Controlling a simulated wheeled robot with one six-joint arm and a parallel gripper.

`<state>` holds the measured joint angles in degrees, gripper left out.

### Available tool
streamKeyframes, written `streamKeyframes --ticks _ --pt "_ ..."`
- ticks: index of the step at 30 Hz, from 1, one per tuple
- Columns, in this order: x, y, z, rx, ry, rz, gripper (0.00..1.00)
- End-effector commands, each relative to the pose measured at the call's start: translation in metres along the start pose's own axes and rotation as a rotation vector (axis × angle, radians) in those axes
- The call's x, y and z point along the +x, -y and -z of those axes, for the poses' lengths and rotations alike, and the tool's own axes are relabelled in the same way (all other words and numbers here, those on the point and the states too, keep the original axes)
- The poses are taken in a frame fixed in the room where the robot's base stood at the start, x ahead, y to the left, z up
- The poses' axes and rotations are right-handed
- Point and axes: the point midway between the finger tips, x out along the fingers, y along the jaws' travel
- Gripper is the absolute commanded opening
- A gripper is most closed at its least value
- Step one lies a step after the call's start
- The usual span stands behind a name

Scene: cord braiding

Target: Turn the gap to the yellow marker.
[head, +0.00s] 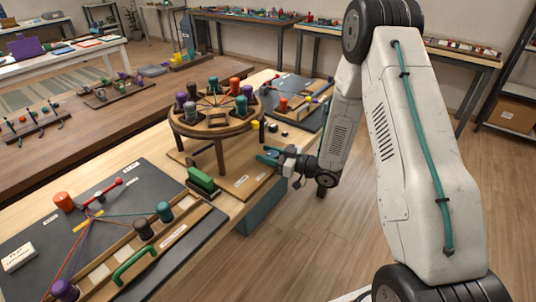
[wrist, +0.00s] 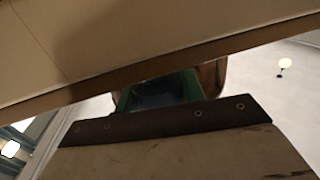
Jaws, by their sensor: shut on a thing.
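A round wooden braiding stand (head: 218,128) on legs carries several upright bobbins around its top, in purple, grey, teal and orange. A wider gap between bobbins (head: 213,112) faces the near side. A small yellow marker (head: 255,125) shows by the stand's right rim. My gripper (head: 266,157), with teal fingers, is low at the right of the stand, below its top and over the wooden base. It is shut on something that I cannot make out. In the wrist view, a green-edged dark piece (wrist: 158,92) shows beyond a dark riveted strip; the stand's bobbins are not visible there.
A green block (head: 203,180) stands on the base left of my gripper. Small black blocks (head: 272,127) lie beyond it. A dark board (head: 98,215) with cords and bobbins fills the near left, and another board (head: 300,98) is behind. The floor at right is clear.

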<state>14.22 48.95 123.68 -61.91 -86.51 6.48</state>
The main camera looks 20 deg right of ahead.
Motion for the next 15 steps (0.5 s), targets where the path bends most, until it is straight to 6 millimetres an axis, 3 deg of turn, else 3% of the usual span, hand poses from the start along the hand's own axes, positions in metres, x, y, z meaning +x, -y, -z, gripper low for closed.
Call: streamKeyframes --ticks 8,15 --pt "-0.0009 -0.0013 -0.0001 -0.001 0.0 0.046 0.16" --pt "-0.0011 0.0002 -0.0008 -0.003 0.0 0.188 0.16"
